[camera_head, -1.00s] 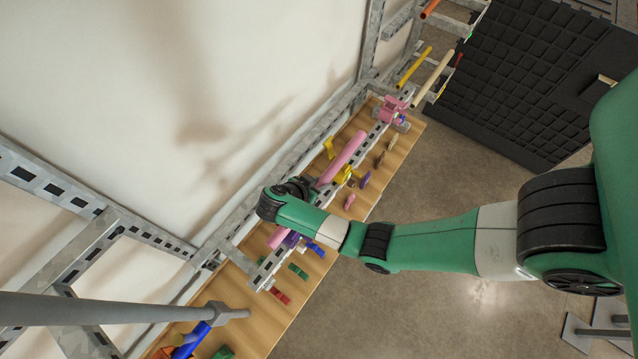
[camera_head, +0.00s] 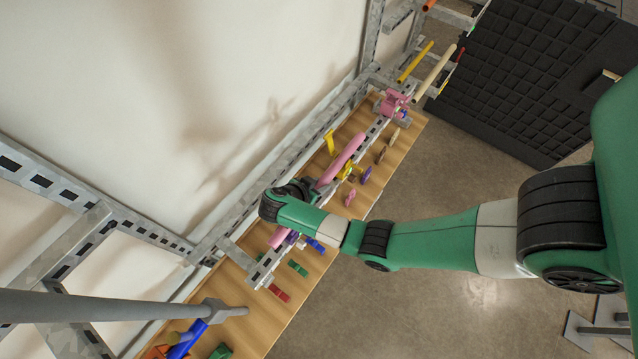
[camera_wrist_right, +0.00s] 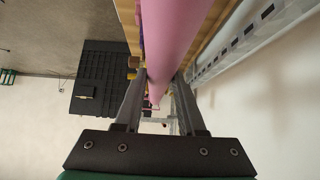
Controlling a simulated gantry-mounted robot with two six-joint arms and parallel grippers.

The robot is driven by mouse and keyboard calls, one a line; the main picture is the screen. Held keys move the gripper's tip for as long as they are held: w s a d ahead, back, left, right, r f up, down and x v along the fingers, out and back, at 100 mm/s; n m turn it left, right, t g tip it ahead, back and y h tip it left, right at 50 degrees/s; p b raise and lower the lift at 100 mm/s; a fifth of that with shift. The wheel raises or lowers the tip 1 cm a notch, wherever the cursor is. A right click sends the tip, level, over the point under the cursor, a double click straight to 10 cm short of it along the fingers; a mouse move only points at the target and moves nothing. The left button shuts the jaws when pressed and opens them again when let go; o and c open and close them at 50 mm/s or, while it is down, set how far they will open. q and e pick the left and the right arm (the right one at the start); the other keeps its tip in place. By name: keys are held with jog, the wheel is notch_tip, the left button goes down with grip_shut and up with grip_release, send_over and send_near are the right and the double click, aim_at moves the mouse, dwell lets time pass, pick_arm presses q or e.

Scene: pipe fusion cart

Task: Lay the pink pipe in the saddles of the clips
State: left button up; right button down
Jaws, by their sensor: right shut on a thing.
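The pink pipe (camera_head: 345,158) lies lengthwise along the slotted metal rail (camera_head: 376,128), over or very close to it. My right gripper (camera_wrist_right: 158,88) is shut on the pipe, with one finger on each side of it in the right wrist view (camera_wrist_right: 166,45). In the head view my wrist hides the fingers and part of the pipe; its near end shows below the wrist. A yellow clip (camera_head: 351,171) stands beside the pipe, and a pink clip (camera_head: 395,101) is at the rail's far end. A purple clip (camera_head: 292,238) is near the pipe's near end. I cannot tell whether the pipe touches the saddles.
The wooden bench top (camera_head: 400,152) carries several small coloured parts along its right side. A pale wall (camera_head: 180,90) and metal frame border the left. A grey rod (camera_head: 110,306) crosses the lower left. A black gridded panel (camera_head: 530,75) stands at upper right.

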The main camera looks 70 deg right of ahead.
jog(key=shift+c, duration=2.1)
grip_release()
jog(key=p+v, duration=0.1)
jog(key=v, duration=0.4)
jog(key=shift+w+a+r, duration=0.15)
jog(key=shift+r, duration=0.15)
jog(key=p+v, duration=0.3)
jog(key=v, duration=0.2)
jog(key=shift+r+p, duration=0.3)
jog(key=shift+r, duration=0.05)
jog(key=shift+a+r, duration=0.1)
jog(key=shift+a, duration=0.35)
